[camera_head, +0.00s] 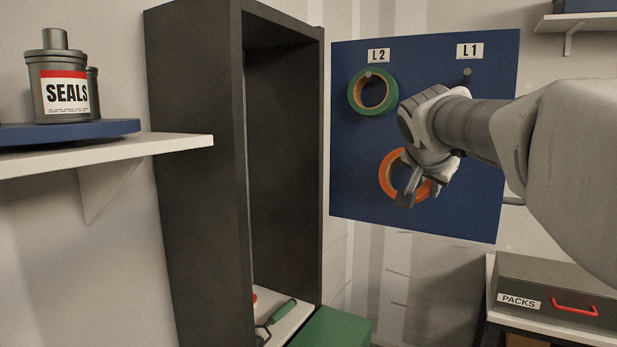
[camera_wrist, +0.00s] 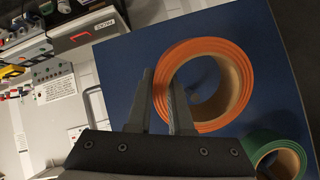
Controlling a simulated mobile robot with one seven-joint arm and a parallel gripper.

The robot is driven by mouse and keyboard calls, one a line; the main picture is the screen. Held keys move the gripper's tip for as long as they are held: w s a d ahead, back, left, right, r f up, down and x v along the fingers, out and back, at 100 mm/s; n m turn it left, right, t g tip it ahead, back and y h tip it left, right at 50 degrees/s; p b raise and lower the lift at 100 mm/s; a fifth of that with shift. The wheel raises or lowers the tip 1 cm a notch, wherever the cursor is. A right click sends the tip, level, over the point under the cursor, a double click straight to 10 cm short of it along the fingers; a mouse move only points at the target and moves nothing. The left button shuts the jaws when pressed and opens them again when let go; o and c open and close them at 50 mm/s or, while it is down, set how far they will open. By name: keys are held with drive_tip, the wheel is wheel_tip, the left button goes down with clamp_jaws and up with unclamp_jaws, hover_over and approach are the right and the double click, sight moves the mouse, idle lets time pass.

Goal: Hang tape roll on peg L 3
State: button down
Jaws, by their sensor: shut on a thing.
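An orange tape roll (camera_head: 385,180) is in front of the lower part of a blue peg board (camera_head: 350,200). My gripper (camera_head: 416,190) is shut on the roll's wall; one finger is inside the ring and one outside, as the wrist view shows the roll (camera_wrist: 208,48) and my gripper (camera_wrist: 163,88). I cannot tell whether the roll is on a peg or touches the board.
A green tape roll (camera_head: 354,98) hangs on the peg under the L 2 label (camera_head: 378,55). The L 1 peg (camera_head: 467,72) is bare. A tall dark cabinet (camera_head: 195,160) stands left of the board. A PACKS case (camera_head: 560,285) sits at lower right.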

drive_tip(key=w+d+f+p, duration=0.1)
drive_tip(key=w+d+p, duration=0.1)
drive_tip(key=w, duration=0.3)
drive_tip(key=shift+w+d+f+p, duration=0.15)
drive_tip(key=shift+d+p, duration=0.15)
drive_tip(key=shift+d, duration=0.5)
idle(0.6)
drive_tip(key=c, duration=0.7)
unclamp_jaws()
drive_tip(key=shift+c, duration=0.2)
